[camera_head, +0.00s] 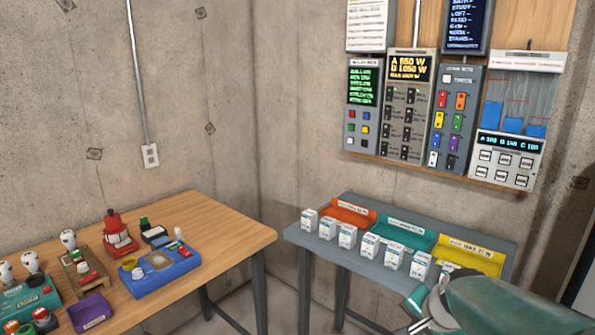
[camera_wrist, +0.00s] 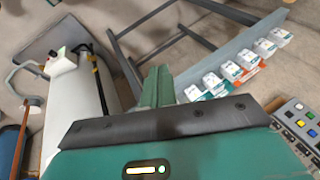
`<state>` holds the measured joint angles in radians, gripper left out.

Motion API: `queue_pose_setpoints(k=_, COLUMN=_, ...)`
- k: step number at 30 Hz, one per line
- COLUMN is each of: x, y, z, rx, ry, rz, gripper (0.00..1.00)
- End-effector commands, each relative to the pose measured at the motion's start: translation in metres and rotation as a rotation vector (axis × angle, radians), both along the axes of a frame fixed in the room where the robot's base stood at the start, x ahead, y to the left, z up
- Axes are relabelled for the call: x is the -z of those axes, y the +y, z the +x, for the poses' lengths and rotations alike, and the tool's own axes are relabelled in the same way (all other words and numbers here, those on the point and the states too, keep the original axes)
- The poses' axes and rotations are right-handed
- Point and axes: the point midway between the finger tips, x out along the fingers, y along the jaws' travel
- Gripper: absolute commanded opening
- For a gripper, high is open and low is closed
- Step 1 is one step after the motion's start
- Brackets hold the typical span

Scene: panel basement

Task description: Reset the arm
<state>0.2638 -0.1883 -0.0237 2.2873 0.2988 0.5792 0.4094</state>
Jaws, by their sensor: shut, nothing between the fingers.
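My gripper (camera_wrist: 157,86) shows in the wrist view as green fingers closed together, with nothing between them. It points over the floor, and the grey table's legs and boxes lie beyond and to the right of it. In the head view, part of my green and grey arm (camera_head: 500,305) fills the lower right corner, in front of the grey table (camera_head: 345,262). The gripper fingertips cannot be made out clearly there.
The grey table carries a row of small white boxes (camera_head: 347,236) and orange, teal and yellow trays (camera_head: 470,255). A wooden table (camera_head: 215,222) at left holds several devices. Control panels (camera_head: 408,105) hang on the wall. Bare floor lies between the tables.

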Motion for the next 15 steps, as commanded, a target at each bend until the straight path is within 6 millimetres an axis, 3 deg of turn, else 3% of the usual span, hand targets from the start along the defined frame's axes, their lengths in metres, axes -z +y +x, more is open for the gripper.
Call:
queue_pose_setpoints(k=1, x=-0.013, y=0.016, z=-0.013, rx=-0.082, ry=-0.008, rz=-0.039, gripper=0.00)
queue_pose_setpoints(k=6, x=-0.038, y=0.055, z=-0.061, rx=-0.357, ry=-0.007, rz=-0.182, gripper=0.00)
queue_pose_setpoints(k=12, x=-0.055, y=0.082, z=-0.119, rx=-0.640, ry=-0.006, rz=-0.357, gripper=0.00)
queue_pose_setpoints(k=15, x=-0.057, y=0.087, z=-0.139, rx=-0.733, ry=-0.002, rz=-0.421, gripper=0.00)
